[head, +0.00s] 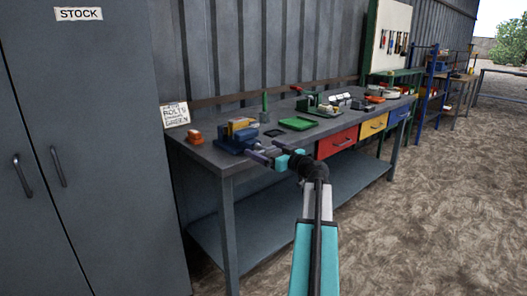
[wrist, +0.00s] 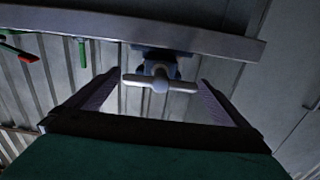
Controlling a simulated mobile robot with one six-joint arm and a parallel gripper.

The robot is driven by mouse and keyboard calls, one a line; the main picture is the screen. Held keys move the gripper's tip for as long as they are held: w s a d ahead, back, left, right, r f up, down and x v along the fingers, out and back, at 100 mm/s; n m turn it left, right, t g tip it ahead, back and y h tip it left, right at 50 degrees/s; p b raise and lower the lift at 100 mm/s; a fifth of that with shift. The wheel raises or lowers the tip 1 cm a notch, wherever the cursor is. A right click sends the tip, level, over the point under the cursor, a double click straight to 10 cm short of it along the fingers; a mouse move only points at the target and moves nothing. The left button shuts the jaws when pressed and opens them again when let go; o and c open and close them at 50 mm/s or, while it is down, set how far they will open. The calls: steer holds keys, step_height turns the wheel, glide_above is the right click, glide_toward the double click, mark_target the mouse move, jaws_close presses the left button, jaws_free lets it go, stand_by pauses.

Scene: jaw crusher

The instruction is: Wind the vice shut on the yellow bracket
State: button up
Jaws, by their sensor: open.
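The blue vice (head: 236,142) stands on the near left end of the workbench, with the yellow bracket (head: 240,124) at its top. I cannot tell in the head view whether the jaws touch the bracket. In the wrist view the vice's pale crossbar handle (wrist: 160,83) lies level, in front of the blue vice body (wrist: 160,62). My gripper (head: 262,152) is at the bench's front edge beside the vice. In the wrist view my gripper (wrist: 158,88) is open, one finger either side of the handle, with gaps showing. The bracket is not visible there.
The workbench (head: 215,158) carries an orange block (head: 195,136) left of the vice, a green tray (head: 298,124) to its right, and several tools farther along. Red (head: 337,142), yellow and blue drawers sit under the top. A grey cabinet (head: 95,150) stands at left. The floor in front is clear.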

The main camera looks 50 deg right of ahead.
steer(key=c, duration=1)
steer(key=shift+a+f, duration=0.1)
steer(key=shift+a, duration=0.15)
steer(key=shift+c, duration=0.2)
steer(key=shift+d, duration=0.15)
